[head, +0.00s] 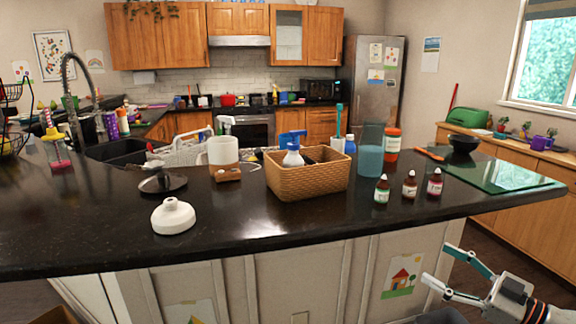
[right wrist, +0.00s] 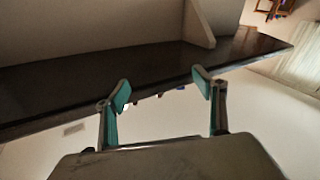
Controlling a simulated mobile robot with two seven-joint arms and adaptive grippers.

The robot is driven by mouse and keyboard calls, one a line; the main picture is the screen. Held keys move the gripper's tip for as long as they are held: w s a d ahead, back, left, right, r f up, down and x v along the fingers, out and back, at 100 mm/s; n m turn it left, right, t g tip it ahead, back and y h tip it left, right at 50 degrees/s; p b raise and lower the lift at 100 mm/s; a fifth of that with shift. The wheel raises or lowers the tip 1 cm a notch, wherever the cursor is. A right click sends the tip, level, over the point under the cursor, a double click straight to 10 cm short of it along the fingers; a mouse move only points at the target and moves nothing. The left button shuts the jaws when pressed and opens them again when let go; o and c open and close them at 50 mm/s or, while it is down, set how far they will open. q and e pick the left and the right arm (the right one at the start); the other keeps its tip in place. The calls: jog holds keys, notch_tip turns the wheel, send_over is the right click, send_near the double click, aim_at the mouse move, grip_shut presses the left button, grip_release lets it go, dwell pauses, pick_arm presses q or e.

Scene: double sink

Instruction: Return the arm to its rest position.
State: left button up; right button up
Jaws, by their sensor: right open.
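My right gripper (head: 436,264) is at the lower right of the head view, in front of the counter's cabinet face and below the countertop level. Its two teal-padded fingers are spread apart with nothing between them. In the right wrist view the gripper (right wrist: 161,87) also shows open and empty, with a dark slab (right wrist: 90,78) beyond the fingertips. Part of my right arm shows at the lower right corner of the head view; the rest of it is outside the picture. My left arm and gripper are not in view.
The black countertop (head: 330,220) overhangs pale cabinet panels (head: 310,280) left of the gripper. A wicker basket (head: 307,183), small dropper bottles (head: 409,185) and a glass board (head: 490,172) stand on it. A wooden side counter (head: 530,185) is at right. Open floor lies between them.

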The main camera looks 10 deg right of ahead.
jog(key=s+a+f+m+h, duration=0.2)
jog(key=s+a+f+h, duration=0.15)
jog(key=f, duration=0.45)
jog(key=s+a+f+m+h, duration=0.2)
jog(key=s+a+f, duration=0.15)
jog(key=f, duration=0.55)
jog(key=s+a+f+m+h, duration=0.2)
jog(key=s+a+f+h, duration=0.15)
jog(key=f, duration=0.45)
jog(key=s+a+f+n+g+y, duration=0.1)
jog(key=s+a+f+g, duration=0.4)
jog(key=s+a+f, duration=0.5)
jog(key=a, duration=0.3)
jog(key=shift+s+a+f, duration=0.2)
jog(key=shift+a+f, duration=0.05)
jog(key=shift+f, duration=0.1)
